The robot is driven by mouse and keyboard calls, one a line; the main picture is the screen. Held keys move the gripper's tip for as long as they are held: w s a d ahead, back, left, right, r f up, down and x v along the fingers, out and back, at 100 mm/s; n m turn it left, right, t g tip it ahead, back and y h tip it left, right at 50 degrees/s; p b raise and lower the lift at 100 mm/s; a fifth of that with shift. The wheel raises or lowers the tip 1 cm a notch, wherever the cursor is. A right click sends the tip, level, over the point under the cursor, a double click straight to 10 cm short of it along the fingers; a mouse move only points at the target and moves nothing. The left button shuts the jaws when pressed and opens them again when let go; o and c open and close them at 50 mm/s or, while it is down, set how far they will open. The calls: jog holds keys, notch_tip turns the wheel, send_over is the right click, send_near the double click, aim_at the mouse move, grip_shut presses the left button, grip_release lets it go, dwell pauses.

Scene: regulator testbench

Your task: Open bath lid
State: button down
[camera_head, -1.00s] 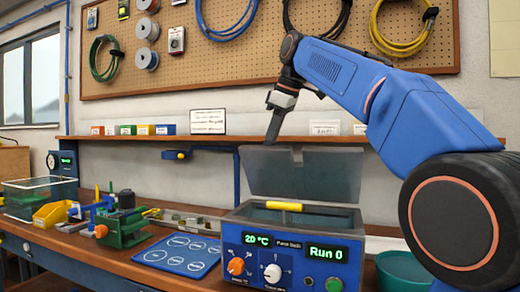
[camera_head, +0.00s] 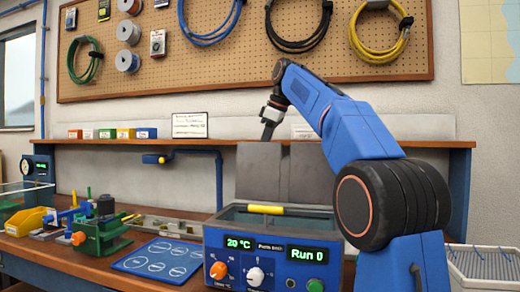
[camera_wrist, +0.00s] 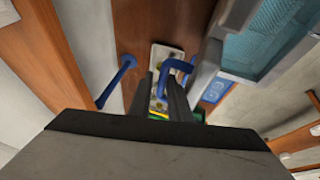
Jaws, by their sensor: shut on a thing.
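The bath (camera_head: 262,262) is a blue box with green displays reading 20 °C and Run 0, standing on the bench. Its grey lid (camera_head: 305,178) stands raised, about upright, at the back of the open top. The contact is small and hard to see. In the wrist view my gripper's dark fingers (camera_wrist: 172,98) are close together, beside the bath's open top with teal inside (camera_wrist: 262,38).
Left of the bath lie a blue mat with white ovals (camera_head: 158,260) and a green fixture (camera_head: 100,236). A wooden shelf (camera_head: 130,143) crosses behind the lid. A white wire rack (camera_head: 485,265) stands at the right.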

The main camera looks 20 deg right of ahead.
jog(key=shift+w+d+f, duration=0.75)
jog(key=shift+w+f, duration=0.1)
jog(key=shift+w, duration=0.1)
jog(key=shift+d, duration=0.1)
jog(key=c, duration=1.8)
grip_release()
jog(key=shift+w+d, duration=0.1)
jog(key=shift+r, duration=0.1)
jog(key=o, duration=0.4)
jog(key=v, duration=0.3)
jog(key=shift+a+r, duration=0.2)
jog(key=shift+r, duration=0.3)
jog(key=v, duration=0.3)
jog(key=shift+s+d+r, duration=0.1)
jog(key=shift+s+r, duration=0.1)
jog(key=shift+s, duration=0.35)
jog(key=c, duration=0.4)
jog(key=shift+s+a+r, duration=0.2)
jog(key=shift+s+r, duration=0.25)
jog(key=shift+r, duration=0.35)
jog(key=shift+a, duration=0.2)
